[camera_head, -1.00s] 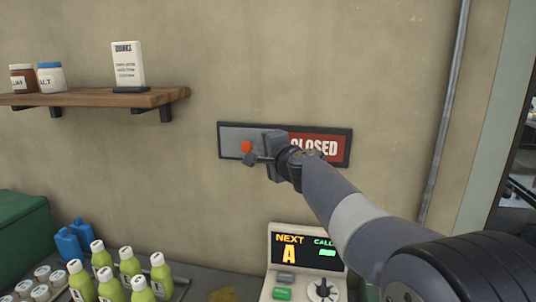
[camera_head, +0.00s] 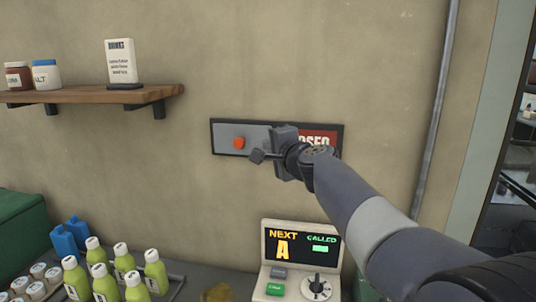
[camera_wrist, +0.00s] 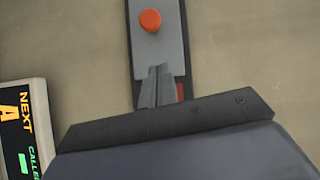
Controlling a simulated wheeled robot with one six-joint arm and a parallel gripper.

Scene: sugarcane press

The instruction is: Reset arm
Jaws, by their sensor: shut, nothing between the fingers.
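My gripper (camera_head: 257,156) is in front of the wall sign panel (camera_head: 222,137), to the right of its orange-red button (camera_head: 239,143). In the wrist view my gripper (camera_wrist: 160,69) is shut and empty, with its fingertips pointing toward the button (camera_wrist: 151,21) and clear of it. The red part of the sign (camera_head: 326,139) is partly hidden behind my wrist; only its last letters show.
A call machine (camera_head: 268,266) with a screen reading NEXT A stands on the counter below. Green bottles (camera_head: 154,270) stand at lower left. A wooden shelf (camera_head: 95,96) holds jars (camera_head: 46,75) and a drinks card (camera_head: 121,62). The wall between is clear.

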